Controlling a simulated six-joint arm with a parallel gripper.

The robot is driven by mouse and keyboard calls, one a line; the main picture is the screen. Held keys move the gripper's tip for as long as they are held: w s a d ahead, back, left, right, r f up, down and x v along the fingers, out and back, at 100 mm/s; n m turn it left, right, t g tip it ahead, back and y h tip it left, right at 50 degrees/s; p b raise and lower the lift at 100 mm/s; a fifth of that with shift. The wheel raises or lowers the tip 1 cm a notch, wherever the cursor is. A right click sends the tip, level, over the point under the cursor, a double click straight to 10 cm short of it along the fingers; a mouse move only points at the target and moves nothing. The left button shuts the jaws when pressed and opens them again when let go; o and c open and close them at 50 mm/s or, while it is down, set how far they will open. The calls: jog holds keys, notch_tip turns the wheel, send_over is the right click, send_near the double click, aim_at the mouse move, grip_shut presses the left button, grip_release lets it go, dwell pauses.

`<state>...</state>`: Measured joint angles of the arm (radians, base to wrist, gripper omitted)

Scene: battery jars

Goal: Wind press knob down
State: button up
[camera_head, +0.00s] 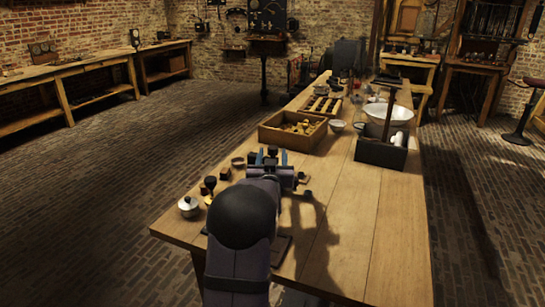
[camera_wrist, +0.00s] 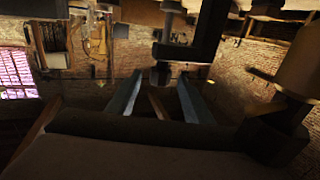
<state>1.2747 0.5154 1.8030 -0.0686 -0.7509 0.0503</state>
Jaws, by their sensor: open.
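My gripper (camera_head: 271,158) is over the near left part of the workbench in the head view, its two blue fingers pointing away from the camera. In the wrist view the gripper (camera_wrist: 159,76) is open, with a clear gap between the fingers. A dark bracket (camera_wrist: 203,40) stands just beyond the fingertips there. A small dark rounded piece (camera_wrist: 161,73), possibly the press knob, shows between the fingertips. I cannot tell whether the fingers touch it. In the head view my arm hides most of the press, and a dark base (camera_head: 281,246) shows beside it.
A wooden box (camera_head: 270,135), a dark caddy (camera_head: 381,155) and a white bowl (camera_head: 388,114) stand farther back. The bench's near right is clear.

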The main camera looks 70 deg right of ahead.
aim_at(275, 153)
dwell(0.3)
jog(key=p, duration=0.1)
jog(key=s+r+t+p, duration=0.1)
jog(key=p, duration=0.1)
jog(key=shift+d+n, duration=0.3)
jog(key=shift+n, duration=0.1)
jog(key=shift+s+a+f+n+t+y+p, duration=0.2)
jog(key=shift+s+a+n+t+y+p, duration=0.5)
jog(key=shift+p, duration=0.55)
jog(key=shift+s+a+f+n+t+y+p, duration=0.15)
jog(key=shift+n+t+y+p, duration=0.35)
jog(key=shift+t+p, duration=0.6)
jog(key=shift+s+a+f+n+t+y+p, duration=0.2)
jog(key=shift+s+a+n+t+y+p, duration=0.35)
jog(key=shift+p, duration=0.9)
jog(key=shift+p+x, duration=0.7)
jog(key=shift+x, duration=3.1)
jog(key=c, duration=1.1)
jog(key=shift+o, duration=0.2)
jog(key=shift+w, duration=0.1)
